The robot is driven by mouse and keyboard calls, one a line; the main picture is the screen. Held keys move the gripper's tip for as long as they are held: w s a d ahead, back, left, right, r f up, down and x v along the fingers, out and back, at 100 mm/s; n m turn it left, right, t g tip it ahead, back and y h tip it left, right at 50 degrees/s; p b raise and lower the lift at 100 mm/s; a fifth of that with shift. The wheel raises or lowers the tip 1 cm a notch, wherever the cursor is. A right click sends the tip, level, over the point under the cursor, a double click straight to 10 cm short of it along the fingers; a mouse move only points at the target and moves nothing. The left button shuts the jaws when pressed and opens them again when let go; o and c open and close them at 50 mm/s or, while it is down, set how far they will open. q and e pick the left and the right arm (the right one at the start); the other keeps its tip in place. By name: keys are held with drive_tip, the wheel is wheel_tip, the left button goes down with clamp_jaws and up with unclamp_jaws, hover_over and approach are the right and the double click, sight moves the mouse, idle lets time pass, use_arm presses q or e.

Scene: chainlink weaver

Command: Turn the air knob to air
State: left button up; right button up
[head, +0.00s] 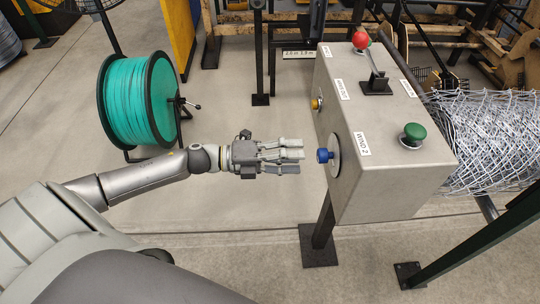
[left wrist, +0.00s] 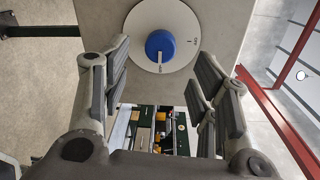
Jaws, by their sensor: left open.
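A blue knob (head: 324,155) sits on a round pale plate (head: 334,155) on the near-left face of the grey control box (head: 397,170). In the left wrist view the blue knob (left wrist: 160,45) is at top centre, with a pale pointer mark toward the bottom of the picture. My left gripper (head: 292,155) is open and empty, just left of the knob and apart from it, its fingers pointing at it. In the left wrist view its fingers (left wrist: 158,80) stand wide on both sides below the knob. My right gripper is not in view.
The box also carries a yellow knob (head: 316,104), a red ball (head: 361,40), a black-based lever (head: 376,80) and a green button (head: 414,132). Wire mesh (head: 490,135) lies right of it. A teal spool (head: 138,100) stands behind my left arm. The floor between is clear.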

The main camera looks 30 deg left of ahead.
use_arm(q)
drive_tip(key=v, duration=0.6)
idle(0.5)
drive_tip(key=w+a+f+n+t+y, duration=0.1)
drive_tip(key=a+f+n+t+y, duration=0.1)
drive_tip(key=a+f+n+y, duration=0.5)
drive_tip(key=w+a+f+n+t+y, duration=0.2)
drive_tip(key=a+f+n, duration=0.3)
drive_tip(key=f, duration=0.6)
drive_tip(key=s+a+f+n+g+y, duration=0.15)
drive_tip(key=s+f+n, duration=0.25)
drive_tip(key=f, duration=0.5)
drive_tip(key=s+f+n+g+y, duration=0.1)
drive_tip(key=s+f+n+y, duration=0.25)
drive_tip(key=f, duration=0.45)
drive_tip(key=s+d+f+n+g+y, duration=0.1)
drive_tip(key=s+d+f+n+g, duration=0.15)
drive_tip(key=s+f, duration=0.4)
drive_tip(key=s+d+f+n+g, duration=0.2)
drive_tip(key=s+f+n+g, duration=0.1)
drive_tip(key=s+f, duration=0.4)
drive_tip(key=s+d+f+n+g, duration=0.2)
drive_tip(key=s+d, duration=0.3)
drive_tip(key=s, duration=0.4)
drive_tip(key=s+d+f+n+g, duration=0.1)
drive_tip(key=s+d+f, duration=0.3)
drive_tip(key=s, duration=0.5)
drive_tip(key=shift+s+d+n+g+p, duration=0.2)
drive_tip(key=shift+d+n+g+p, duration=0.2)
drive_tip(key=shift+d+g, duration=0.45)
